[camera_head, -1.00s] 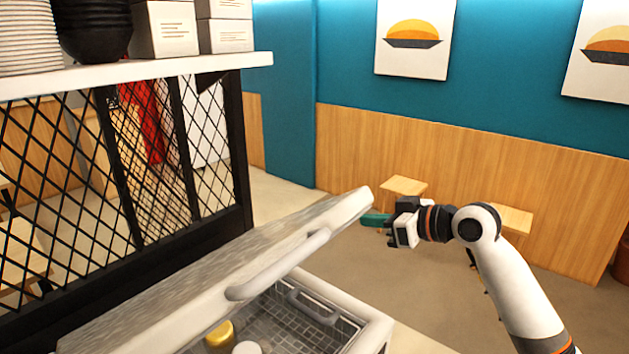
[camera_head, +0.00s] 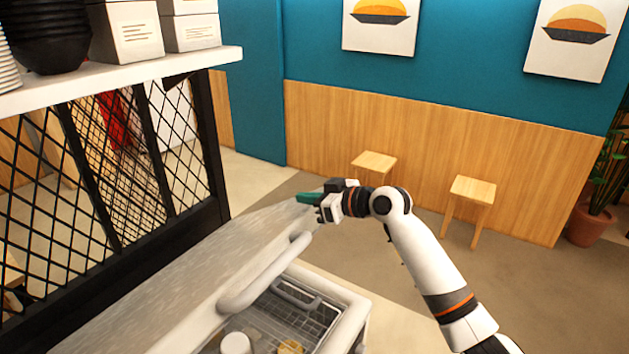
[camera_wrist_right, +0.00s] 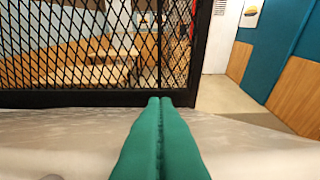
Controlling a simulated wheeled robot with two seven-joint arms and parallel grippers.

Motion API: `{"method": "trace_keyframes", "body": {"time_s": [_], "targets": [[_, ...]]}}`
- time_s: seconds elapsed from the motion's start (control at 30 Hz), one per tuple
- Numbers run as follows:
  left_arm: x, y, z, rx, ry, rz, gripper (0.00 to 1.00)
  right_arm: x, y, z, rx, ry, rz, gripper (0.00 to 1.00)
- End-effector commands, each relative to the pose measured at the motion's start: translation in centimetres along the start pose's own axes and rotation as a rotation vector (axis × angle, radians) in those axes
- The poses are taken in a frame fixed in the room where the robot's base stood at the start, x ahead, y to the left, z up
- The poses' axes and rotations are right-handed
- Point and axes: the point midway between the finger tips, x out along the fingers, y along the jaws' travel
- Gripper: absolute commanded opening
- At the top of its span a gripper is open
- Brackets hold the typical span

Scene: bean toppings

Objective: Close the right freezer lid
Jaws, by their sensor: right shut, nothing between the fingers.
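The right freezer lid (camera_head: 190,270) is a pale grey panel, tilted partly open above the freezer (camera_head: 352,310), with a light rounded handle (camera_head: 262,275) along its front edge. My right gripper (camera_head: 302,198) is at the lid's far right end, its green fingers over the lid's upper surface. In the wrist view the green fingers (camera_wrist_right: 158,104) are pressed together with nothing between them, and the lid (camera_wrist_right: 60,140) spreads beneath them. Whether the fingers touch the lid is unclear. My left gripper is not in view.
Inside the freezer are a wire basket (camera_head: 310,310) and a white-topped container (camera_head: 236,343). A black mesh partition (camera_head: 110,190) stands behind the lid, under a white shelf (camera_head: 120,75) with boxes and bowls. Stools (camera_head: 472,190) stand on the open floor beyond.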

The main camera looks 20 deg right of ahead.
Motion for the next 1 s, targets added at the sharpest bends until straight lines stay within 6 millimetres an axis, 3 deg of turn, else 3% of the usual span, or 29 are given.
{"method": "trace_keyframes", "body": {"time_s": [0.23, 0.67, 0.87, 1.0], "targets": [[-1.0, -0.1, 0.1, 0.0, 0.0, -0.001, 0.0, -0.7, 0.0, -1.6, 0.0, -0.001, 0.0, 0.0], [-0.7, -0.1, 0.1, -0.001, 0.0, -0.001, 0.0, -0.7, 0.0, -1.9, 0.0, -0.004, 0.0, 0.0], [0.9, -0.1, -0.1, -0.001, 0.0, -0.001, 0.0, -0.6, 0.0, -3.2, 0.0, -0.02, 0.001, 0.0], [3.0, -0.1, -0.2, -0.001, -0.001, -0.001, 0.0, -0.6, 0.0, -5.0, 0.001, -0.043, 0.002, 0.0]]}}
